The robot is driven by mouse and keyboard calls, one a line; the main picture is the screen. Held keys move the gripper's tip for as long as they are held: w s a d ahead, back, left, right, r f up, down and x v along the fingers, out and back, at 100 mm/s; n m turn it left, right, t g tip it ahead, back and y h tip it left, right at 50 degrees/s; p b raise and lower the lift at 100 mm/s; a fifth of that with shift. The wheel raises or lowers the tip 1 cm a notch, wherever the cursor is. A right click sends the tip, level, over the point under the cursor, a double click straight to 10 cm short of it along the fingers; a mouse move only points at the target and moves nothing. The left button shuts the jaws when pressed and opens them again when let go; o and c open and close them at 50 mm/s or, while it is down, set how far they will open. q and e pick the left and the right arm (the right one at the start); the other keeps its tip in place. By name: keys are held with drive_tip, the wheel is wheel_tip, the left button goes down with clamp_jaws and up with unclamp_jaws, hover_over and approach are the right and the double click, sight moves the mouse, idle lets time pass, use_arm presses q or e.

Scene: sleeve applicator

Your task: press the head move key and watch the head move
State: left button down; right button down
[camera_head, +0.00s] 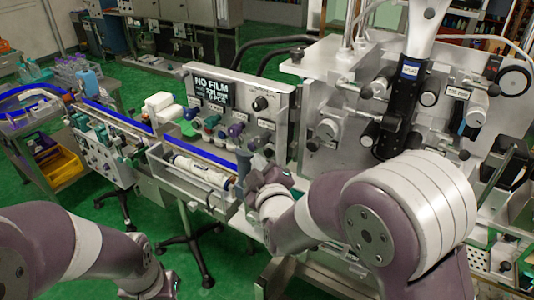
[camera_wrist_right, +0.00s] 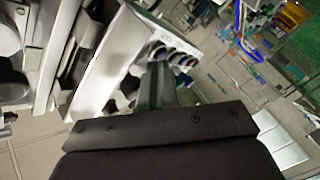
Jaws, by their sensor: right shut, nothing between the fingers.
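The applicator's control panel (camera_head: 265,85) stands in the middle of the head view, with a dark display (camera_head: 214,92) reading "NO FILM". A row of coloured keys and knobs (camera_head: 212,122) sits on its lower part; I cannot tell which is the head move key. My right gripper (camera_head: 257,160) is in front of the panel's lower right part, shut and empty. In the right wrist view its fingers (camera_wrist_right: 163,85) point towards the round keys (camera_wrist_right: 178,58) on the panel; contact cannot be told. The applicator head (camera_head: 395,110) is upright at the right.
A conveyor with blue rails (camera_head: 112,113) runs from the left to the panel. A metal tray (camera_head: 205,188) with a white roller lies just left of my right gripper. A yellow bin (camera_head: 60,168) sits at the left. Green floor shows between.

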drive_tip(key=shift+w+d, duration=0.25)
drive_tip(key=shift+w, duration=0.1)
